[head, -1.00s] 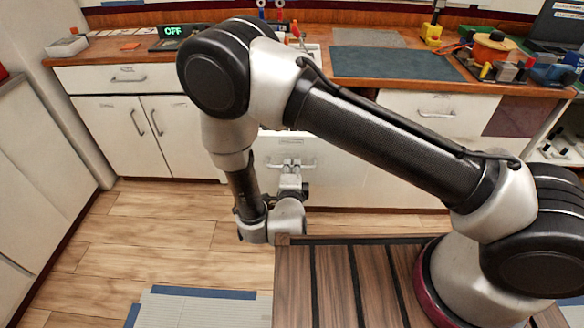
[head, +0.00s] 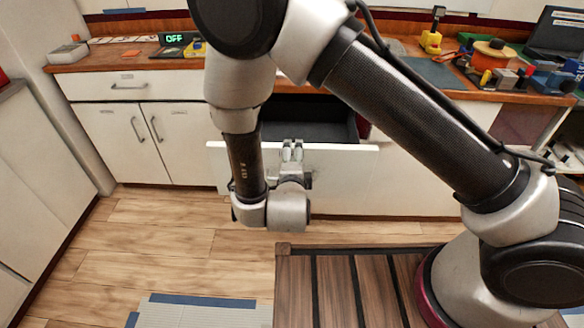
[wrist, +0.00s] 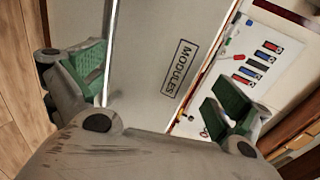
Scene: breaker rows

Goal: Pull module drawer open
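The module drawer stands pulled out, with its white front (head: 345,178) forward of the cabinet and its dark interior (head: 320,118) showing. The interior looks empty where it is visible. My gripper (head: 292,150) is at the middle of the drawer front, near its upper edge, in the head view. In the wrist view my gripper (wrist: 157,90) has its green-padded fingers wide apart. Between them is a drawer front with a "MODULES" label (wrist: 180,67). A thin metallic bar or edge (wrist: 110,50) runs beside the left finger; I cannot tell whether it is the handle.
The wooden counter (head: 75,62) carries an OFF display (head: 178,39), a dark mat (head: 430,72) and an orange spool (head: 490,50). Closed cabinet doors (head: 140,140) are at left. Wood floor (head: 160,230) lies clear in front of the drawer. A board with red and blue modules (wrist: 260,65) shows at right.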

